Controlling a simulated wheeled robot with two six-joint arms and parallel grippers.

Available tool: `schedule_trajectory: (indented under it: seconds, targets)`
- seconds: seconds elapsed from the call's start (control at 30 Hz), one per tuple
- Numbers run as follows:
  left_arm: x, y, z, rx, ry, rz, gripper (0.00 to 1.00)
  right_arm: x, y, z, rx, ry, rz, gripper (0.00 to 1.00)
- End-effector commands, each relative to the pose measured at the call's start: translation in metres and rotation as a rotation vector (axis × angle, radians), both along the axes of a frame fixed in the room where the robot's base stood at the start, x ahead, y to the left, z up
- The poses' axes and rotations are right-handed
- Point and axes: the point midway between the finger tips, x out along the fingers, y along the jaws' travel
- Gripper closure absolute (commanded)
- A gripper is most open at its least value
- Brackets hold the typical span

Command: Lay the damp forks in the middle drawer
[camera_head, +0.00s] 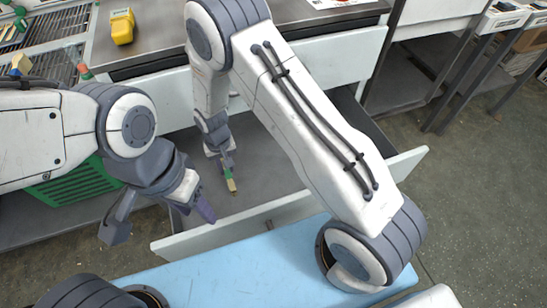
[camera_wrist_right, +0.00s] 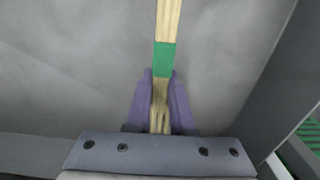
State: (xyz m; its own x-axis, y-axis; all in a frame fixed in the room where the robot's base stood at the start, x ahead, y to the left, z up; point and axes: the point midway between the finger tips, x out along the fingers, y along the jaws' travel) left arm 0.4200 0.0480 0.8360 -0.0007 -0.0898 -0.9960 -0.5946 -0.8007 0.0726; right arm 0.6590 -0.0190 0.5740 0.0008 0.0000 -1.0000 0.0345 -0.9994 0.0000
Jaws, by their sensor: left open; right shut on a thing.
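A drawer (camera_head: 285,165) with a grey floor and white front panel is pulled out below the counter. My right gripper (camera_head: 228,170) reaches down into it, shut on a wooden fork (camera_head: 232,185) with a green band. In the right wrist view, the fork (camera_wrist_right: 168,20) runs up from between the purple fingers (camera_wrist_right: 160,100), its tined end at the gripper. Whether the fork touches the drawer floor cannot be told. My left gripper (camera_head: 160,220) is open and empty by the drawer's front left corner. No other fork is visible in the uncovered part of the drawer.
A wire rack (camera_head: 48,65) with colour-banded utensils stands at the upper left. A yellow object (camera_head: 122,27) sits on the metal counter (camera_head: 150,35). A green crate (camera_head: 75,187) is left of the drawer. A light blue surface (camera_head: 240,275) lies in front.

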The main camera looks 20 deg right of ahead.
Motion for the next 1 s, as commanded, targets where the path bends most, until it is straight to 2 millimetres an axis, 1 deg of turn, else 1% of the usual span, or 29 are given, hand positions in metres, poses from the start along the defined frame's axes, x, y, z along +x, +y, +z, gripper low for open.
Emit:
schedule_trajectory:
  seconds: [0.03,0.4,0.5,0.6,0.7,0.83,1.0]
  targets:
    - [0.0,0.0,0.0,0.0,0.0,0.0,0.5,0.001,-0.013,0.001,0.0,0.001,-0.007,1.0]
    - [0.0,0.0,-0.003,0.0,0.0,0.0,0.5,0.004,-0.113,0.001,0.0,0.001,-0.01,1.0]
    - [0.0,0.0,-0.004,0.0,0.0,0.0,0.5,0.004,-0.138,0.001,0.0,0.001,-0.008,1.0]
    - [0.0,0.0,-0.005,0.0,0.0,0.0,0.5,0.005,-0.156,0.001,0.0,0.0,-0.006,1.0]
    - [0.0,0.0,-0.005,0.0,0.0,0.0,0.5,0.006,-0.166,0.001,0.0,0.0,-0.003,1.0]
    - [0.0,0.0,-0.006,0.0,0.0,0.0,0.5,0.005,-0.169,-0.003,0.0,0.002,0.0,1.0]
    - [0.0,0.0,-0.013,0.0,0.0,0.0,0.5,0.005,-0.169,-0.027,0.0,0.004,0.0,1.0]
